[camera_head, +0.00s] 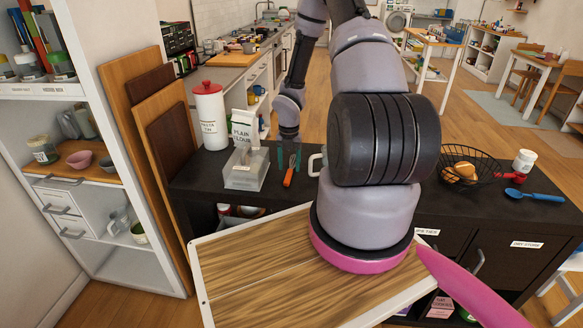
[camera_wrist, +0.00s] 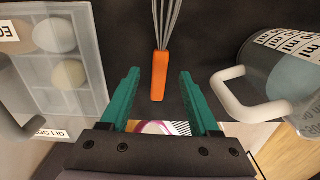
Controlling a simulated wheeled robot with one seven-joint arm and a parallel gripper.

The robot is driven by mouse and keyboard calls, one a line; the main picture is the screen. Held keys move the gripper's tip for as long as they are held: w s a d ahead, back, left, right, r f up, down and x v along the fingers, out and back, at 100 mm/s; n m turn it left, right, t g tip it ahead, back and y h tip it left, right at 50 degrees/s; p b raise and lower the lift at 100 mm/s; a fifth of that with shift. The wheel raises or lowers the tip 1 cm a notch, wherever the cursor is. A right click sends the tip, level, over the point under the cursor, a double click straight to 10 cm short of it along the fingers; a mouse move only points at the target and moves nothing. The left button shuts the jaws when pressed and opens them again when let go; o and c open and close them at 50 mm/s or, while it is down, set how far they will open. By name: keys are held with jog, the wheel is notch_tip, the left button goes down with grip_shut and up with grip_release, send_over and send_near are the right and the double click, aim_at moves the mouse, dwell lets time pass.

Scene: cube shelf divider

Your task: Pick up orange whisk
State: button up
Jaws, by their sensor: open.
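The orange whisk (camera_head: 289,176) lies on the black countertop, with its orange handle toward me and its wires pointing away. In the wrist view the whisk's orange handle (camera_wrist: 159,76) shows ahead of the fingertips, roughly centred between them, and its grey wires run out of the top of the picture. My gripper (camera_wrist: 159,75) has two green fingers, spread wide and empty, one on each side of the handle's line. They do not touch the whisk. In the head view my gripper (camera_head: 282,158) is small, at the whisk.
A clear egg container (camera_wrist: 65,60) stands left of the whisk, also visible in the head view (camera_head: 245,170). A labelled mug (camera_wrist: 285,75) with a white handle is close on the right. A flour bag (camera_head: 242,128), a pasta tin (camera_head: 210,118) and a wire basket (camera_head: 470,168) stand on the counter.

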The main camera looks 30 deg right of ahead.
aim_at(289, 172)
jog(key=shift+f, duration=1.3)
grip_shut()
notch_tip(289, 172, up, 10)
jog(key=c, duration=0.8)
grip_release()
grip_shut()
